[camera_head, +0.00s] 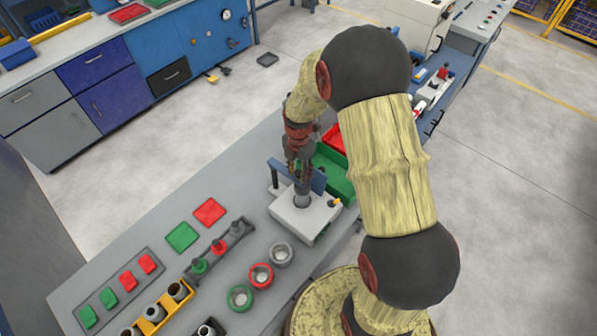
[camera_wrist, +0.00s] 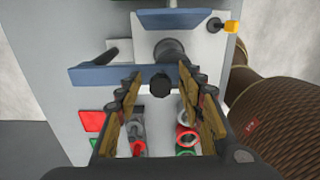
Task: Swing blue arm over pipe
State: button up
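The blue arm (camera_wrist: 95,75) is a flat bar across the white fixture (camera_wrist: 205,45) in the wrist view. A dark round knob (camera_wrist: 160,84) is on its near side. A grey pipe (camera_wrist: 168,47) stands just beyond the bar. In the head view, the pipe (camera_head: 302,198) stands on the white fixture (camera_head: 313,221) and part of the blue arm (camera_head: 318,181) shows beside my gripper (camera_head: 303,178). My gripper (camera_wrist: 158,74) points down at the fixture. Its fingers are apart on either side of the knob, and I cannot tell whether they touch it. My gripper hides part of the blue arm in the head view.
Grey, red and green rings (camera_head: 261,275) lie on the table (camera_head: 225,200) left of the fixture. A yellow rack (camera_head: 160,315) holds several pipes. A green bin (camera_head: 335,177) stands behind the fixture. A small yellow-tipped part (camera_wrist: 231,26) sticks out from the fixture.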

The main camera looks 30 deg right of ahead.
notch_tip(320, 180, up, 12)
dwell(0.6)
dwell(0.4)
jog(key=s+a+r+m+t+b, duration=0.2)
jog(key=s+a+m+b, duration=0.1)
jog(key=s+m, duration=0.4)
jog(key=s+a+r+m+t+b, duration=0.1)
jog(key=s+a+m+b, duration=0.2)
jog(key=s+m+b, duration=0.3)
jog(key=s+a+r+m+t+b, duration=0.2)
jog(key=s+m+b, duration=0.3)
jog(key=s+m, duration=0.4)
jog(key=shift+s+a+r+m+t, duration=0.25)
jog(key=shift+a+r+m+t, duration=0.1)
jog(key=shift+a, duration=0.45)
